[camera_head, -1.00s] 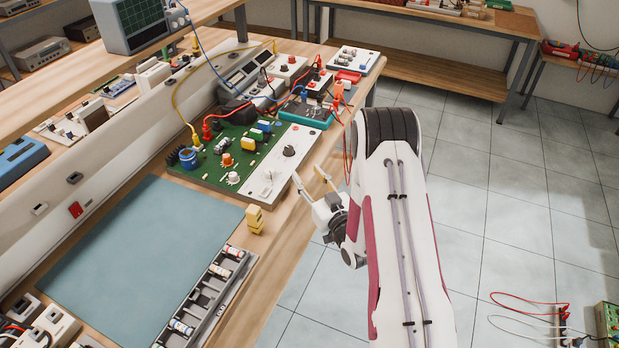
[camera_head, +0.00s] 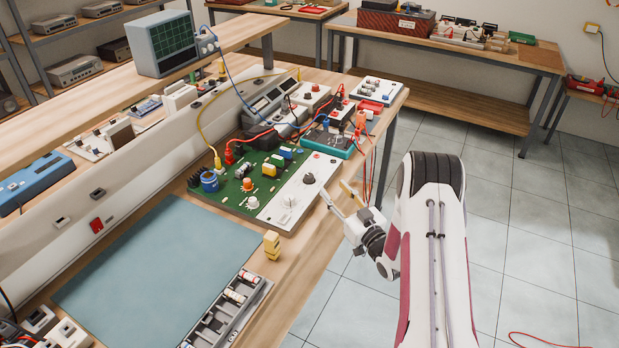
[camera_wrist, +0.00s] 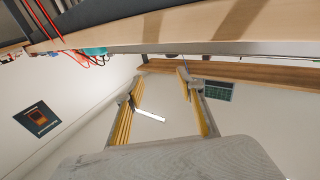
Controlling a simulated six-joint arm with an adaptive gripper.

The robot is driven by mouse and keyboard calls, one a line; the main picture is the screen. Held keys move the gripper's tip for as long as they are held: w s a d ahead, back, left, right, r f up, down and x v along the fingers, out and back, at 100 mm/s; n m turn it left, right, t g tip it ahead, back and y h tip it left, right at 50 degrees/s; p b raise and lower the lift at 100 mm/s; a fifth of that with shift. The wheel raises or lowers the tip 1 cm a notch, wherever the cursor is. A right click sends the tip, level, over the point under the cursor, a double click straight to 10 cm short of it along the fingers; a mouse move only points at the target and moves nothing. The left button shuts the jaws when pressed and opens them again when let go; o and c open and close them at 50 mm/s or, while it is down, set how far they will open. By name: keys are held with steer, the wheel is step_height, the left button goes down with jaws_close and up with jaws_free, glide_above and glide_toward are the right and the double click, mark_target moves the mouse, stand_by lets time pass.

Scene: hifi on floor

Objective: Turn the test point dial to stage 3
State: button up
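The green circuit board (camera_head: 242,186) lies on the bench with a pale panel (camera_head: 302,190) along its right side. The panel carries a dark round dial (camera_head: 308,178) and a whitish knob (camera_head: 290,201). An orange knob (camera_head: 246,184) and another light knob (camera_head: 252,202) sit on the green part. The labels are too small to read, so I cannot tell which is the test point dial. My gripper (camera_head: 338,194) is open and empty, beside the bench's right edge, to the right of the panel and apart from it. Its spread fingers also show in the wrist view (camera_wrist: 161,77).
A yellow block (camera_head: 272,244) stands on the wood in front of the board. Red leads (camera_head: 386,150) hang over the bench edge near my gripper. A blue-grey mat (camera_head: 150,265) and a grey component tray (camera_head: 245,300) lie nearer. Open floor lies right of the bench.

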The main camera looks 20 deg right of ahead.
mark_target(312, 179)
steer(key=shift+w+n+g+y, duration=0.3)
steer(key=shift+w+n+y, duration=0.4)
steer(key=shift+w+y, duration=0.25)
steer(key=shift+w+a+n+g+y, duration=0.2)
steer(key=shift+w+n+g+y, duration=0.15)
steer(key=shift+y, duration=0.2)
steer(key=shift+w+a+n+g+y, duration=0.35)
steer(key=shift+a+y, duration=0.1)
steer(key=shift+y, duration=0.05)
steer(key=shift+a+f, duration=0.2)
steer(key=shift+f, duration=0.15)
steer(key=shift+w, duration=0.15)
steer(key=shift+x, duration=3.8)
steer(key=shift+a, duration=0.1)
steer(key=shift+f, duration=0.1)
jaws_close()
